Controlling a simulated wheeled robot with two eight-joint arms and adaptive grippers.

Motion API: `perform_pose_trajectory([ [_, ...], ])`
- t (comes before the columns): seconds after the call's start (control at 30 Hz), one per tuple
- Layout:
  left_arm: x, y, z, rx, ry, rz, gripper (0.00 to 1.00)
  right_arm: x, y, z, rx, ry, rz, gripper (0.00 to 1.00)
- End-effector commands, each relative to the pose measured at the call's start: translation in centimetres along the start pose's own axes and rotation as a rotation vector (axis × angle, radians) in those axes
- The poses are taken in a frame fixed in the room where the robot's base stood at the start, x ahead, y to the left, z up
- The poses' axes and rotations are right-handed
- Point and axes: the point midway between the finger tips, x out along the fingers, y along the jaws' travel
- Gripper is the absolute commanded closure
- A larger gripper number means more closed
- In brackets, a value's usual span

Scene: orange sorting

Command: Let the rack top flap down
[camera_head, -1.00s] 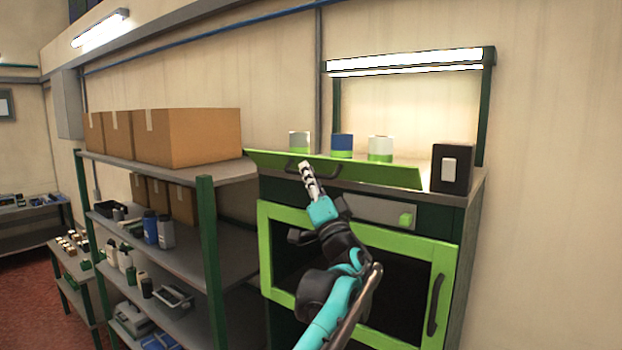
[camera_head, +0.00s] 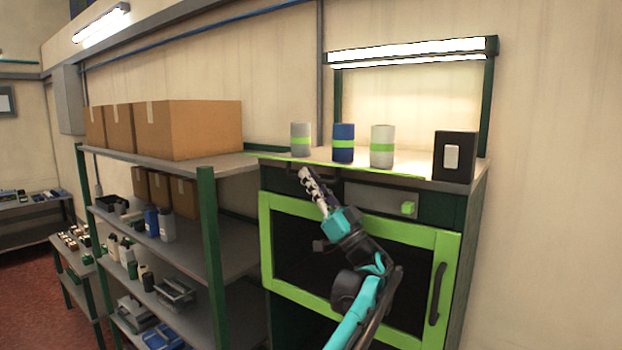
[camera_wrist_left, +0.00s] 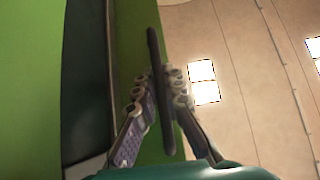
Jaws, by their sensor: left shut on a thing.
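The green top flap of the rack (camera_head: 370,172) now shows almost edge-on as a thin green strip along the front of the cabinet top. In the left wrist view its green face (camera_wrist_left: 135,40) lies behind a dark bar handle (camera_wrist_left: 158,70). My left gripper (camera_head: 306,174) is at the flap's left part, under the strip. In the left wrist view its fingers (camera_wrist_left: 158,95) are closed on either side of the handle and hold it. The handle is mostly hidden in the head view. My right gripper is not in view.
A grey can (camera_head: 300,140), a blue can (camera_head: 343,143) and a white can (camera_head: 382,146) stand on the cabinet top, beside a dark switch box (camera_head: 455,157). A green-framed door (camera_head: 445,265) is below. A shelf with cardboard boxes (camera_head: 190,130) stands to the left.

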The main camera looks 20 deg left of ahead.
Motion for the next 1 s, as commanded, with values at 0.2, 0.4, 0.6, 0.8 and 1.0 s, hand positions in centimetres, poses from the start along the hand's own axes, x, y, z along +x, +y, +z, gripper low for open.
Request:
perform_pose_trajectory([
  [0.2,0.0,0.0,0.1,-0.006,-0.001,-0.005,1.0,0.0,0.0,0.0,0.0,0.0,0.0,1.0],
  [0.4,0.0,0.0,0.1,-0.006,-0.001,-0.004,1.0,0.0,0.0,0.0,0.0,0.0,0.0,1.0],
  [0.6,0.0,0.0,0.1,-0.005,-0.001,-0.004,0.81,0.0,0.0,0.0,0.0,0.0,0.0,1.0],
  [0.8,-0.2,0.1,0.0,-0.005,0.0,-0.004,0.81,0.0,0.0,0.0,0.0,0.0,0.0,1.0],
  [1.0,-2.8,0.1,0.0,-0.007,0.0,-0.003,0.81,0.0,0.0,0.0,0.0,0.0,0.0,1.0],
])
